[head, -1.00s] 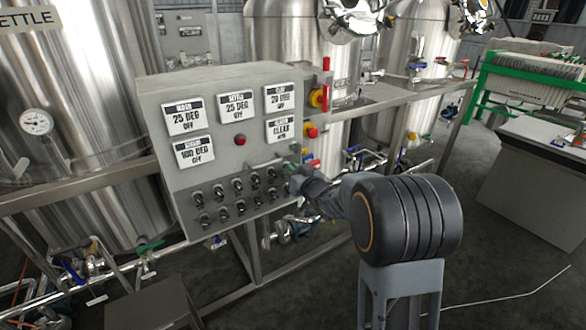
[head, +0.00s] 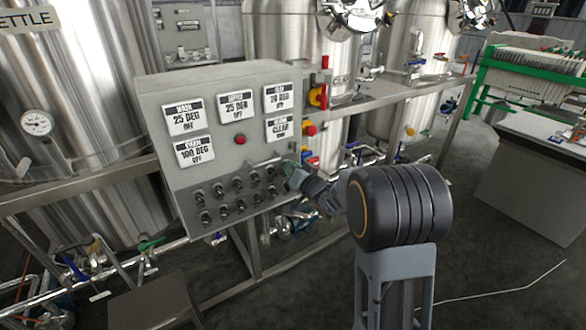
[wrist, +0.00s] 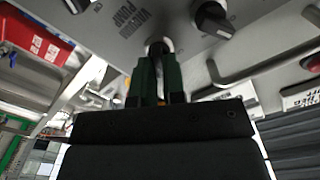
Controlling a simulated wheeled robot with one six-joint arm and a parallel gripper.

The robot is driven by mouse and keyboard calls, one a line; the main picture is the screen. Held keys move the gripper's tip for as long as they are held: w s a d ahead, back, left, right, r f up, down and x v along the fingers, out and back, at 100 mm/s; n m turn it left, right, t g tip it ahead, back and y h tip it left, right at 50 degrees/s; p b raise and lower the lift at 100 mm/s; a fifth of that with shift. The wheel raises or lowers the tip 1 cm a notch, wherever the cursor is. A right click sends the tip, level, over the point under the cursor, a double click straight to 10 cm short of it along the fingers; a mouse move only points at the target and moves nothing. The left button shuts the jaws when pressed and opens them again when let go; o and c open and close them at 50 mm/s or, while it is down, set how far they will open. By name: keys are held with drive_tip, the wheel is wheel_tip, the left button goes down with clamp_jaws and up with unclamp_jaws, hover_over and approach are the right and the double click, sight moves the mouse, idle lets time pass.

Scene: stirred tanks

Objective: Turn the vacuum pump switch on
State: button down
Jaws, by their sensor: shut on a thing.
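The vacuum pump switch (wrist: 158,46) is a dark round knob on the grey panel, beside the printed label "VACUUM PUMP" (wrist: 133,16) in the wrist view. The green fingers of my gripper (wrist: 160,68) are closed on the knob from both sides and partly cover it. In the head view my gripper (head: 289,170) is at the right end of the control panel (head: 225,170), by the upper knob row. There it hides the switch, so I cannot read its position.
Several black knobs (head: 238,187) sit left of my gripper. A metal handle bar (wrist: 255,70) stands out close by. A red emergency button (head: 310,129) and a red box (wrist: 35,32) are near the panel's right side.

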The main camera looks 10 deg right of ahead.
drive_tip(key=c, duration=1.2)
unclamp_jaws()
drive_tip(key=v, duration=1.4)
drive_tip(key=shift+w, duration=0.1)
